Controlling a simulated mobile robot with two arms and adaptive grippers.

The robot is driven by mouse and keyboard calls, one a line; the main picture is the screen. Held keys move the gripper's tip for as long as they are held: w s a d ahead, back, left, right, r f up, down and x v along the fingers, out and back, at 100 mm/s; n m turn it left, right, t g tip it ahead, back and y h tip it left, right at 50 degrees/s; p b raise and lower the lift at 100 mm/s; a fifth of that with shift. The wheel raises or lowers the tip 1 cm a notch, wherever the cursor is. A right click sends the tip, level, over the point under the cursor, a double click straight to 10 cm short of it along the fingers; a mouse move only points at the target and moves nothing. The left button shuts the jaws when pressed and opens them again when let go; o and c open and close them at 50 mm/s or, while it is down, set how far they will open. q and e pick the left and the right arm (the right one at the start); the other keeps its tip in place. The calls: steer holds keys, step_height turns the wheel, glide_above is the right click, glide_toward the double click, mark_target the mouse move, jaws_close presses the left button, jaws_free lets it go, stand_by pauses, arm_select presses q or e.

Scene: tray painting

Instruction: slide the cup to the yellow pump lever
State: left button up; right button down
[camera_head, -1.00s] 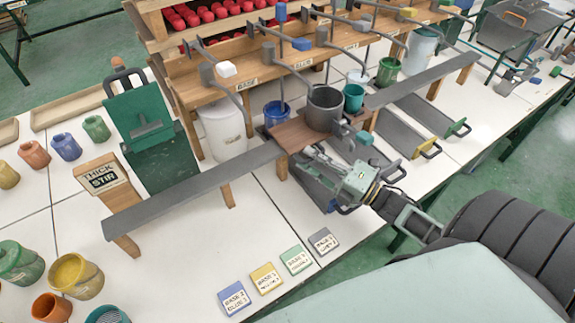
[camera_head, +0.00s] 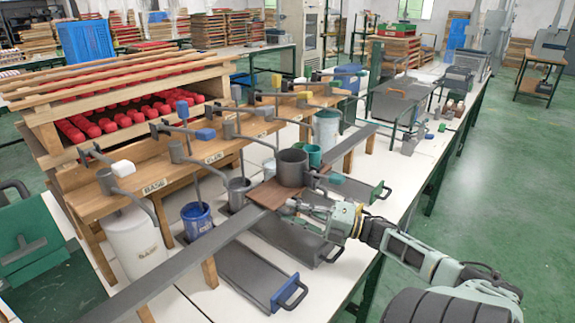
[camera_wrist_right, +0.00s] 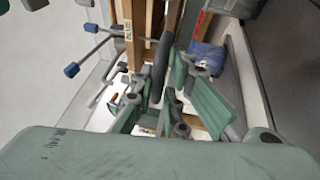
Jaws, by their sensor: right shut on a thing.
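The dark grey cup (camera_head: 292,168) stands upright on a brown board (camera_head: 268,196) set in the long grey rail. My right gripper (camera_head: 317,196) is at the cup's near right side, low by its handle, and is shut, apparently on the handle; the contact is partly hidden. In the right wrist view its green fingers (camera_wrist_right: 170,98) are near a dark curved edge, seemingly of the cup. The yellow pump lever (camera_head: 276,82) is farther back along the bench, beyond the blue and white levers. My left gripper is not in view.
A dark tray (camera_head: 250,275) lies in front. The rail continues past the board.

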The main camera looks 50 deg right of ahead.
steer(key=shift+w+d+r, duration=0.1)
steer(key=shift+d+r, duration=0.1)
steer(key=shift+r, duration=0.3)
steer(key=c, duration=1.9)
jaws_free()
steer(key=shift+o, duration=0.3)
steer(key=shift+a, duration=0.1)
steer(key=shift+f, duration=0.2)
steer(key=shift+f, duration=0.1)
steer(key=v, duration=1.2)
